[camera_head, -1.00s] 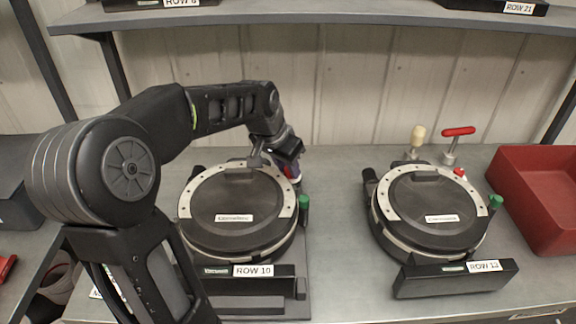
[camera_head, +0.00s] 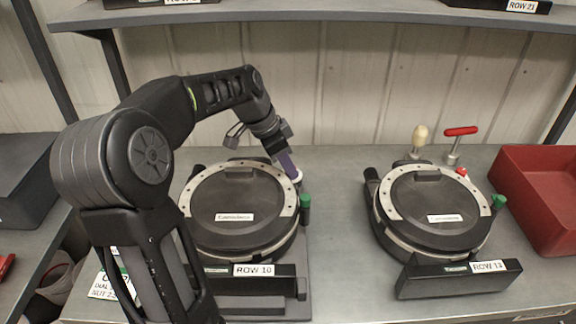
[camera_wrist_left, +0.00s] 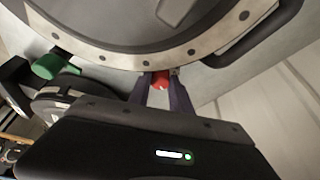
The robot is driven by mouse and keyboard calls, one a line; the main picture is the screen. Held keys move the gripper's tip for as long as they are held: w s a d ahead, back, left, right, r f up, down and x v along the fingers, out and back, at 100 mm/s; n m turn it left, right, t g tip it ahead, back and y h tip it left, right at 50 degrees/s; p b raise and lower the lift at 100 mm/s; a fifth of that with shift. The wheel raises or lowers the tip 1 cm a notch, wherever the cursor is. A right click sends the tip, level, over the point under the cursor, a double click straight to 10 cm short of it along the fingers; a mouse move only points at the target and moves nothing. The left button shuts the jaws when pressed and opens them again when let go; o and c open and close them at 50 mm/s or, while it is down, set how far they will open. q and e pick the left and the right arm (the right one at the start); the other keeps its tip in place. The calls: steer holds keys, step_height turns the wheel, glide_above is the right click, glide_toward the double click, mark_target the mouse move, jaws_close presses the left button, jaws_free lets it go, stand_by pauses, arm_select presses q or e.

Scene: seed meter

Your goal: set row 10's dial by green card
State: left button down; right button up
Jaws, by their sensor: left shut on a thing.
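Row 10's meter (camera_head: 236,208) is a round black lidded unit with a pale perforated rim, its ROW 10 label (camera_head: 253,270) in front. My left gripper (camera_head: 292,172) reaches down to the rim's back right side. In the left wrist view its purple-grey fingers (camera_wrist_left: 162,92) are shut on a small red knob (camera_wrist_left: 160,79) at the rim's edge. The dial's marks and pointer cannot be read. A white card with green lettering (camera_head: 103,287) lies at lower left, partly behind my left arm; only "DIAL" and "NUT" parts are legible. My right gripper is not in view.
A green knob (camera_head: 305,202) stands at the meter's right side. The similar ROW 13 meter (camera_head: 432,210) stands to the right, with a cream-knobbed tool (camera_head: 419,138) and a red T-handle (camera_head: 459,132) behind it. A red bin (camera_head: 540,195) is at far right. A shelf (camera_head: 320,14) runs above.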

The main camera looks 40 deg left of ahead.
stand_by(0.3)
arm_select(q)
steer(key=c, duration=1.2)
jaws_free()
steer(key=shift+o, duration=0.2)
steer(key=shift+r, duration=0.1)
steer(key=shift+b+v, duration=0.4)
steer(key=shift+v, duration=3.45)
steer(key=shift+c, duration=0.2)
